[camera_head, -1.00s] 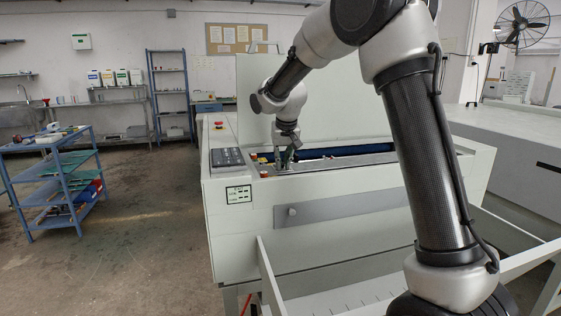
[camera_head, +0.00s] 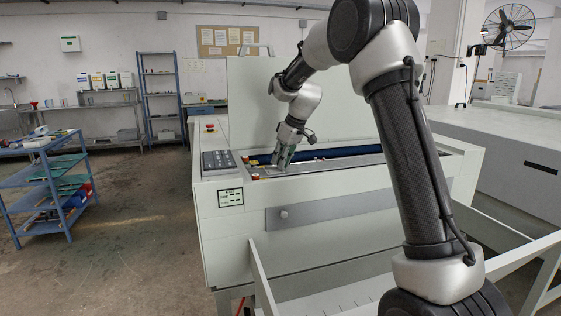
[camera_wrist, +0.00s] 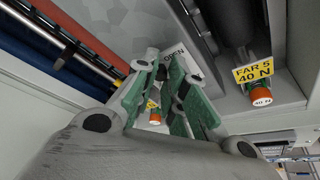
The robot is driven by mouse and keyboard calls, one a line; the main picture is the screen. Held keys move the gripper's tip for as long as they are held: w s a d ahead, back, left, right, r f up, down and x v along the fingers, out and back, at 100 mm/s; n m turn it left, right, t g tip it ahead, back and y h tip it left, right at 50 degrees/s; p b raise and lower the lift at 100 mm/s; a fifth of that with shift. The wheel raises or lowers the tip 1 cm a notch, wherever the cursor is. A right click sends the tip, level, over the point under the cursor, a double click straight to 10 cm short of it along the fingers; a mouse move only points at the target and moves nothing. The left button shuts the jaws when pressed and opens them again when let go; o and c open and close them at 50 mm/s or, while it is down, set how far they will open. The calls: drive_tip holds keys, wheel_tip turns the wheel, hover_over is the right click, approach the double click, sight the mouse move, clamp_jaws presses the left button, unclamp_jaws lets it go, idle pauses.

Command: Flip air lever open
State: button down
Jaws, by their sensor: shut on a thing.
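My gripper (camera_head: 278,164) reaches down to the front left of the plate processor (camera_head: 340,214), beside its keypad. In the wrist view its green-padded fingers (camera_wrist: 168,72) are close together, next to a label reading OPEN. The gripper is shut on the air lever, which is mostly hidden by the fingers, so its exact angle cannot be told. An orange-capped knob (camera_wrist: 155,118) with a yellow tag shows between the fingers. A second orange-capped knob (camera_wrist: 261,95), tagged FAR S 40 N, is to the right, apart from the gripper.
The processor's lid (camera_head: 300,105) stands raised behind the gripper. A blue roller (camera_wrist: 50,35) lies at upper left in the wrist view. The keypad (camera_head: 218,161) is left of the gripper. A blue cart (camera_head: 45,185) stands far left, with clear floor between.

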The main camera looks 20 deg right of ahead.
drive_tip(key=shift+w+r, duration=0.2)
idle(0.4)
drive_tip(key=c, duration=1.4)
unclamp_jaws()
drive_tip(key=shift+f, duration=0.1)
drive_tip(key=shift+c, duration=0.2)
drive_tip(key=v, duration=1.2)
